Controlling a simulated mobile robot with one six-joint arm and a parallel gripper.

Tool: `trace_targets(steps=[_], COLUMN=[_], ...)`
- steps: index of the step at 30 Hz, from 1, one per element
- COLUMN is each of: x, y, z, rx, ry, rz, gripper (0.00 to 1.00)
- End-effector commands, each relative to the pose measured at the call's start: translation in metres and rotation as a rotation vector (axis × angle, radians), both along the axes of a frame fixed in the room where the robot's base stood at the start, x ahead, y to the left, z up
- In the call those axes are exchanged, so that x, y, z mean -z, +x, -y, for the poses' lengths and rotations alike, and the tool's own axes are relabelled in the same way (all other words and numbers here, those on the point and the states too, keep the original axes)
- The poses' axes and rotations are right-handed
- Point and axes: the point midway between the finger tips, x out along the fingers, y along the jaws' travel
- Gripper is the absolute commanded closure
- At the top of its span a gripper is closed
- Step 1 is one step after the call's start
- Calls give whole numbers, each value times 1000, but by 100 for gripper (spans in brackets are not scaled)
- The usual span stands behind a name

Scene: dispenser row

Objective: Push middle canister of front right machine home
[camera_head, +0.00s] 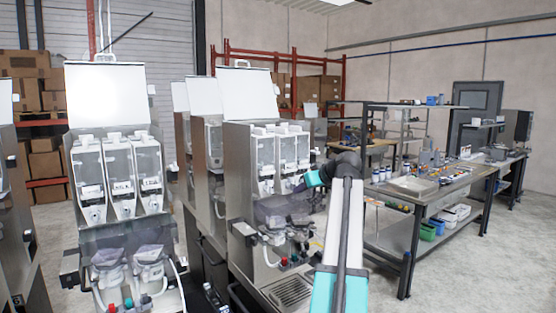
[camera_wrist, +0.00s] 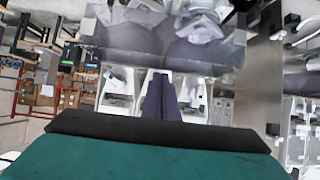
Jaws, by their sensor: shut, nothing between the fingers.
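The front right machine (camera_head: 238,165) stands right of centre in the head view with its lid raised. It holds a row of white, clear-fronted canisters, and the middle canister (camera_head: 287,150) sits between two others. My gripper (camera_head: 297,190) is in front of the row's lower right part, partly hidden by my own wrist. In the wrist view my gripper's dark fingers (camera_wrist: 161,82) are together and empty, pointing at the canister row. White canister parts (camera_wrist: 118,92) show on both sides of them. The fingers cover much of the middle; I cannot tell whether they touch a canister.
A clear smoky cover (camera_wrist: 165,45) lies across the wrist view close to the fingers. Another machine (camera_head: 115,175) with canisters stands at the left. A workbench (camera_head: 430,195) with tools is at the right. The floor between bench and machines is partly free.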

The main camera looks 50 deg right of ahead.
Motion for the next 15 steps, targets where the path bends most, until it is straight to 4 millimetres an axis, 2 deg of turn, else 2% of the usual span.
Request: trace_targets(steps=[15], x=[1], y=[14], z=[5], rx=[0], ry=[0], rz=[0], gripper=[100])
